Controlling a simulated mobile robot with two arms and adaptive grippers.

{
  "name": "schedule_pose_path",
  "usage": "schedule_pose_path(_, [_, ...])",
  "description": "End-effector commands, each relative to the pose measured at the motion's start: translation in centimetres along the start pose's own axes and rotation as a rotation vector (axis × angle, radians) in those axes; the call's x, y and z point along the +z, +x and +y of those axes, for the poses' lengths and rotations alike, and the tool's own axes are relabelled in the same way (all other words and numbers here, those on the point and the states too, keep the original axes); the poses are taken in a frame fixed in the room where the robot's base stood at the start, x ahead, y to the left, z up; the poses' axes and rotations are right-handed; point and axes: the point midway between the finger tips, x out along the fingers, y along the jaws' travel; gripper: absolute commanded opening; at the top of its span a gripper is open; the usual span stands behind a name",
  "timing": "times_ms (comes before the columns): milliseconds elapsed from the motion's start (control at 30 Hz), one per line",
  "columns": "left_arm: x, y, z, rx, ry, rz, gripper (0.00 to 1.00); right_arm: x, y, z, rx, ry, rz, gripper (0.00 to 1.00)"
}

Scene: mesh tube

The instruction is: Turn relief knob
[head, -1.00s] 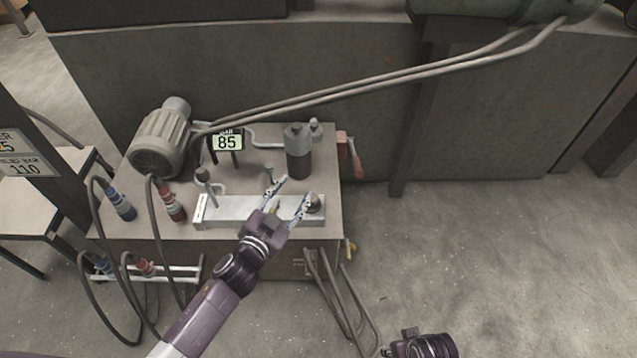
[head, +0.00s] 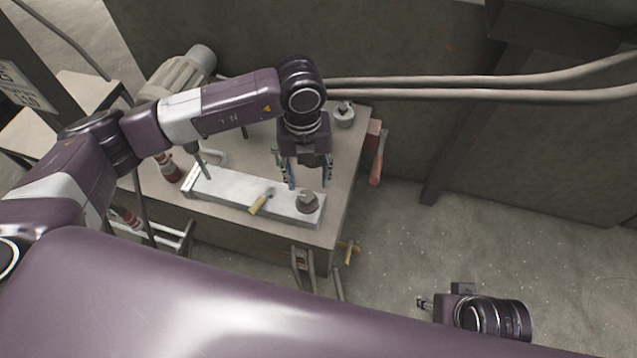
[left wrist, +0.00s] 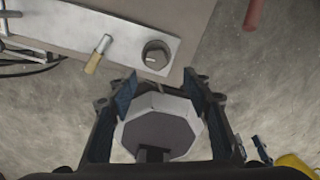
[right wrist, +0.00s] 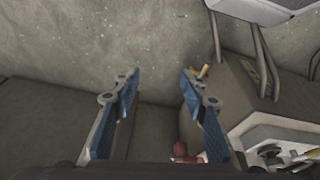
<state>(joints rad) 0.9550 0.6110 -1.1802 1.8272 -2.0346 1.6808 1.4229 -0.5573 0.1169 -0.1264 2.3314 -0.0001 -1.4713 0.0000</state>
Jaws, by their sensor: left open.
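The relief knob, which I take to be the dark round knob (head: 307,202), is on the right end of the pale metal block (head: 230,190). It also shows in the left wrist view (left wrist: 156,57), with a light mark on top. My left gripper (head: 308,176) is open, just behind and above the knob in the head view. In the left wrist view the knob lies beyond the fingertips (left wrist: 160,78), with nothing held. A grey eight-sided shape shows between those fingers; I cannot tell what it is. My right gripper (head: 422,303) is open and empty over the floor, right of the bench.
A yellow-handled lever (head: 262,201) stands on the block left of the knob. A red handle (head: 378,165) sticks out from the bench's right side. My left arm hides much of the motor (head: 190,68) and the gauge area. Open floor lies to the right.

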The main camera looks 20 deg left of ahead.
Motion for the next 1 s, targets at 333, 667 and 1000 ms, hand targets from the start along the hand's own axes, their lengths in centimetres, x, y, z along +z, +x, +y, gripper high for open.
schedule_pose_path(333, [0.3,4.4,0.6,0.020,-0.007,-0.012,0.45,0.0,-2.8,0.1,0.002,0.001,0.016,0.40])
schedule_pose_path(667, [0.4,7.6,0.6,0.017,-0.006,-0.013,0.45,0.2,-2.9,0.1,0.003,0.002,0.016,0.40])
schedule_pose_path(1000, [0.4,7.7,0.6,0.017,-0.005,-0.012,0.37,0.2,-2.9,0.1,0.003,0.002,0.016,0.40])
